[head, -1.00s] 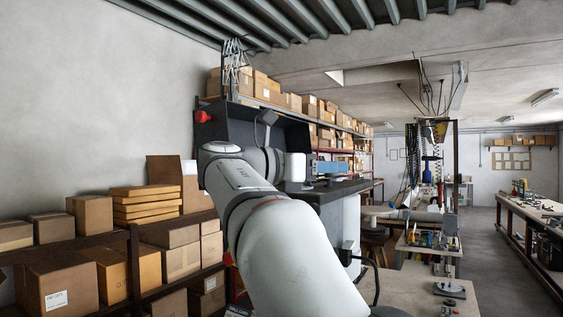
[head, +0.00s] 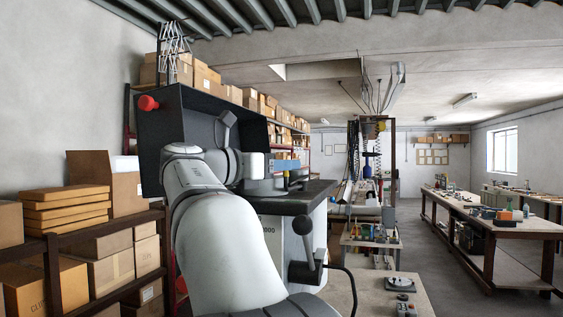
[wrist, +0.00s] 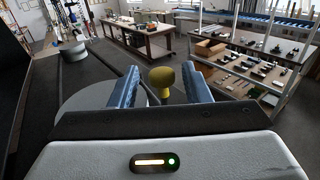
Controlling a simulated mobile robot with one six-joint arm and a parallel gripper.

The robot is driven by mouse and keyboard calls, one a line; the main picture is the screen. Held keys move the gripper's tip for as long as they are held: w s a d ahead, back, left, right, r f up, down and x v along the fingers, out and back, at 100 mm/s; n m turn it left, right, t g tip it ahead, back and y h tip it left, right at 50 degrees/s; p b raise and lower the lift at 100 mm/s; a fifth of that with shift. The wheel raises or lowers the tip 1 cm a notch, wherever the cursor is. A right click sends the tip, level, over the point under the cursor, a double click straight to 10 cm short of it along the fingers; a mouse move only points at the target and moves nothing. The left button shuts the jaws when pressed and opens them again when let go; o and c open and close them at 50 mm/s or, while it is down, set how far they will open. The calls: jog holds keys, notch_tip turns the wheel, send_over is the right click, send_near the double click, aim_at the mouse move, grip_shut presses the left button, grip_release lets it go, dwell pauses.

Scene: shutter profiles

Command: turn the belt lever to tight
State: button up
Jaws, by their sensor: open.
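A yellow-olive ball knob (wrist: 162,77) on a short stem stands between my gripper's two blue fingers in the wrist view. My gripper (wrist: 161,70) is open around it, with a gap visible on both sides. In the head view my gripper (head: 290,166) is by the machine's dark top, with the yellow knob not visible there. I cannot tell for certain which is the belt lever.
The machine's dark hood (head: 195,112) with a red button (head: 148,103) stands behind my arm. Shelves with cartons (head: 115,268) are at left. A low bench (head: 375,297) is at front right, with open floor beyond it.

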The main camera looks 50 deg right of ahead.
jog(key=shift+s+d, duration=0.2)
jog(key=shift+d, duration=0.55)
jog(key=shift+s, duration=0.1)
grip_shut()
